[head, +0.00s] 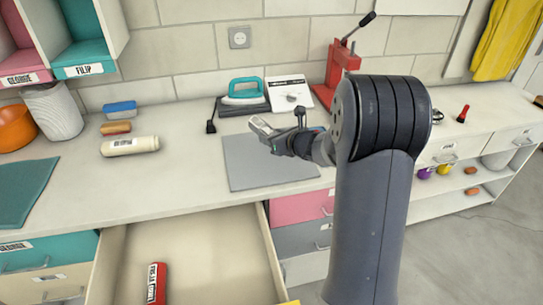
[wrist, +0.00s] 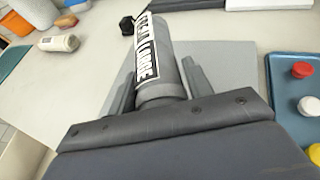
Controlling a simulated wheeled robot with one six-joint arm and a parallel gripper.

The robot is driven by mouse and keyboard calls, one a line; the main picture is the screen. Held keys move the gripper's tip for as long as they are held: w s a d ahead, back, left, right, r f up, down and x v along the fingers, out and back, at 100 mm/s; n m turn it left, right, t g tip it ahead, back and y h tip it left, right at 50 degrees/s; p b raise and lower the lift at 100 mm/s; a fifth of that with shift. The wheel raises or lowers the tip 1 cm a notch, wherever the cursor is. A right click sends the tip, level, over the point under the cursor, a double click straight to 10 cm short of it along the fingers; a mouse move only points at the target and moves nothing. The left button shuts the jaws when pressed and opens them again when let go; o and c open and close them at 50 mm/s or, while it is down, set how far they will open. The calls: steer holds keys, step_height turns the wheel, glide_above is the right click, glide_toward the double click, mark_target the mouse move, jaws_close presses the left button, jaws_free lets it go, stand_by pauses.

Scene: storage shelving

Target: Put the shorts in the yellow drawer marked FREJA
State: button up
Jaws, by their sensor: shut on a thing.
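My gripper (head: 280,138) is above the grey mat on the worktop. It is shut on a grey cylinder with a black-and-white label (wrist: 150,50), which sticks out beyond the fingers in the wrist view. An open drawer (head: 205,250) with a cream inside is at the lower middle of the head view. A red labelled tube (head: 156,284) lies in it. A small yellow corner (head: 290,303) shows at its front edge; most of the front is out of frame and no FREJA label is visible. I cannot identify any shorts. A yellow cloth (head: 505,40) hangs at the upper right.
A teal iron (head: 245,90), a white box (head: 288,92) and a red press (head: 337,75) stand behind the grey mat (head: 250,172). A cream bottle (head: 130,146), a ribbed bin (head: 54,110) and an orange bowl (head: 16,128) are left. A blue tray (wrist: 290,100) is right in the wrist view.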

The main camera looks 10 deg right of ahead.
mark_target(274, 160)
step_height(274, 160, down, 7)
steer(key=shift+r, duration=0.2)
steer(key=shift+f+b, duration=0.2)
steer(key=shift+b, duration=0.35)
steer(key=o, duration=1.1)
steer(key=shift+c, duration=0.2)
steer(key=shift+r, duration=0.15)
